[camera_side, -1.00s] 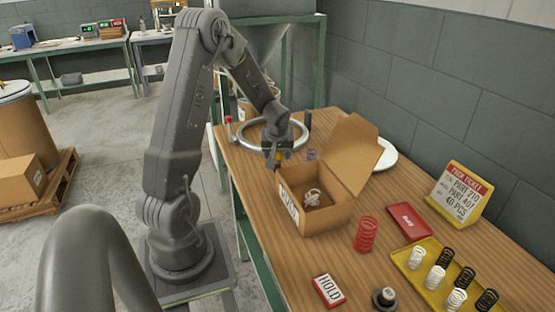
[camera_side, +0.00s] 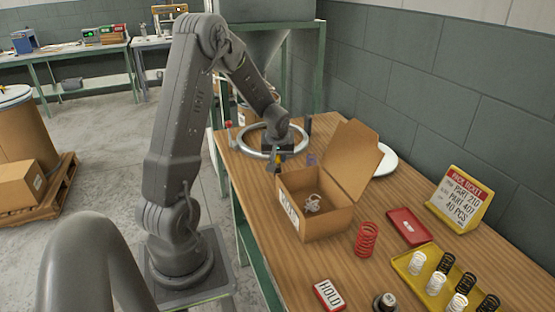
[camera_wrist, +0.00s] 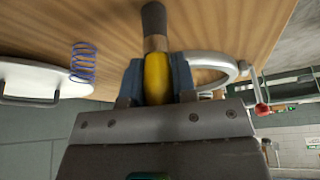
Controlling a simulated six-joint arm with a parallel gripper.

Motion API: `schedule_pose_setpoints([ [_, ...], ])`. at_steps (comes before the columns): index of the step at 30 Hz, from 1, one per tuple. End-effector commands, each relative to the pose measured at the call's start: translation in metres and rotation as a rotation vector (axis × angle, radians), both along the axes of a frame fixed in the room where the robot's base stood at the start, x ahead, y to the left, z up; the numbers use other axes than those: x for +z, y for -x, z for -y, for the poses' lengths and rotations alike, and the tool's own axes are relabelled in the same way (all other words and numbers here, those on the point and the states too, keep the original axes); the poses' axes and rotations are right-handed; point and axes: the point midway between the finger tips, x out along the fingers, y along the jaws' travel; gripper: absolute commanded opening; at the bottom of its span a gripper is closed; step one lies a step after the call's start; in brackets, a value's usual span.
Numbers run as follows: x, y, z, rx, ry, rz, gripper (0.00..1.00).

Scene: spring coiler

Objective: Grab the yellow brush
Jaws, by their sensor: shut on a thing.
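The yellow brush, with a yellow handle and a dark end, shows in the wrist view (camera_wrist: 156,76) between the two blue-grey fingers of my gripper (camera_wrist: 157,72). The fingers are shut on its yellow part. In the side view my gripper (camera_side: 277,157) is over the far part of the wooden table, by the steel ring and behind the cardboard box. Only a small yellow patch of the brush (camera_side: 278,158) shows there. I cannot tell from these frames whether the brush touches the table.
An open cardboard box (camera_side: 318,222) holding white coils stands close in front of my gripper. The steel ring (camera_side: 246,146) lies around or behind it. A blue spring (camera_wrist: 83,62), a white plate (camera_side: 386,160), a red spring (camera_side: 366,240) and a yellow tray (camera_side: 412,264) are also on the table.

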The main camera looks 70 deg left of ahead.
Motion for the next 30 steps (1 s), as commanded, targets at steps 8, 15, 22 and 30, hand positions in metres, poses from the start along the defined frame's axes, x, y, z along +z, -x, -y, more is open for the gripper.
schedule_pose_setpoints([
  [8,0.042,0.01,-0.004,0.005,-0.003,0.003,0.02],
  [15,0.073,0.062,-0.02,0.008,-0.003,0.003,0.02],
  [22,0.095,0.098,-0.031,0.006,-0.002,0.002,0.02],
  [30,0.103,0.112,-0.035,-0.001,0.0,0.0,0.02],
])
